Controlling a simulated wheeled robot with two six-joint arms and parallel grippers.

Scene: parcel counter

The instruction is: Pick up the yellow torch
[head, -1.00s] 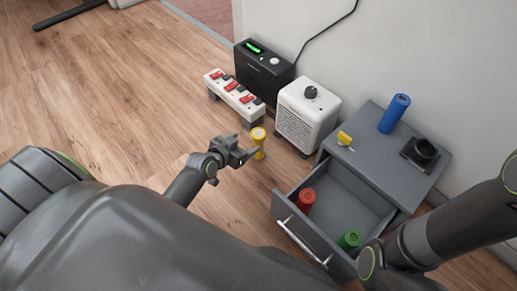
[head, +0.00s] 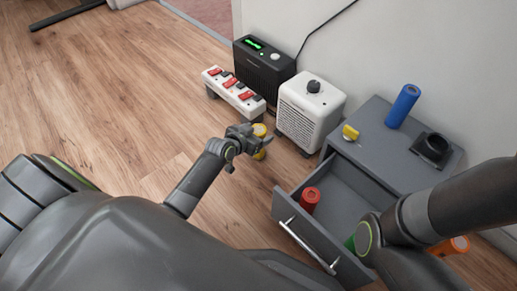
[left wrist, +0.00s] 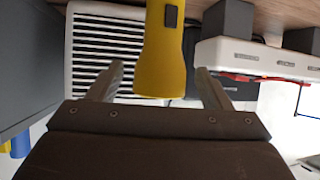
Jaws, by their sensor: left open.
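The yellow torch (head: 260,130) stands on the wooden floor in front of the white heater, partly hidden by my left gripper (head: 262,141) in the head view. In the left wrist view the yellow torch (left wrist: 162,50) shows between the two fingers of my left gripper (left wrist: 157,85). The fingers are apart, with a gap on each side of the torch. My right arm crosses the right side of the head view, but I cannot make out its gripper.
A grey cabinet (head: 377,142) has an open drawer (head: 312,236) holding a red cylinder (head: 310,198) and a half-hidden green one (head: 350,243). A blue cylinder (head: 404,105) stands on top. The white heater (head: 307,112) and a power strip (head: 234,90) stand close by.

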